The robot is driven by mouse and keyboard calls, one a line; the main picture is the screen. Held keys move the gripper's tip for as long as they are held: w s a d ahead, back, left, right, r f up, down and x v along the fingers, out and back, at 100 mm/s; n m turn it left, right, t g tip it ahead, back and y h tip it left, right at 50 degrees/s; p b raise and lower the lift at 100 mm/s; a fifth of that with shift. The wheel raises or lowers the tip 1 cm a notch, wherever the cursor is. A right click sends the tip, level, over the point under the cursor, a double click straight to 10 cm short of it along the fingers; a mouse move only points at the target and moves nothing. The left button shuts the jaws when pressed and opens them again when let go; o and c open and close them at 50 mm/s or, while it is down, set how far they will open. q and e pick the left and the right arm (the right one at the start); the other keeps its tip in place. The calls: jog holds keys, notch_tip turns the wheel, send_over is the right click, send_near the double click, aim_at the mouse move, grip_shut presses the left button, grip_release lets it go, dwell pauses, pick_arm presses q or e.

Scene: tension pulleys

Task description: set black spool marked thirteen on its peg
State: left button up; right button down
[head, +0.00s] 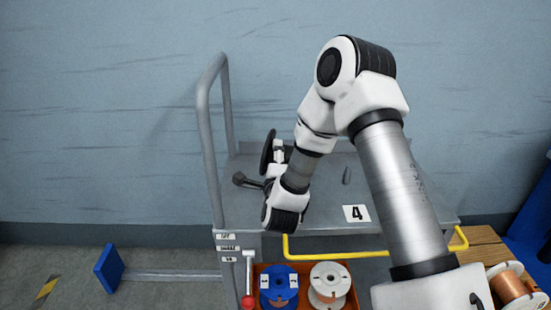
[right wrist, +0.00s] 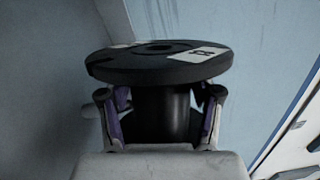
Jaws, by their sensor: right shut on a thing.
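My right gripper (right wrist: 162,125) is shut on the dark core of the black spool (right wrist: 160,68), just under its wide flange. The flange carries pale labels; their marking is too small to read surely. In the head view the black spool (head: 267,151) shows as a thin dark disc, tilted nearly on edge, above the left part of the grey cart top (head: 320,205). My right gripper is mostly hidden there behind my wrist. My left gripper is not in view.
A card marked 4 (head: 356,213) lies at the cart's front. A grey rail (head: 202,120) rises at its left end. Below, an orange-red crate (head: 318,265) holds a blue spool (head: 279,285) and a white spool (head: 329,285). A copper-wound spool (head: 510,287) sits at right.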

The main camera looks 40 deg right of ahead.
jog(key=shift+c, duration=1.1)
grip_release()
jog(key=shift+s+a+r+p, duration=0.1)
jog(key=shift+r+p, duration=0.05)
jog(key=shift+p, duration=0.15)
jog(key=v, duration=0.8)
jog(key=p+v, duration=0.2)
jog(key=v, duration=0.1)
jog(key=shift+r, duration=0.15)
jog(key=shift+s+a, duration=0.15)
jog(key=shift+s, duration=0.25)
jog(key=shift+f, duration=0.25)
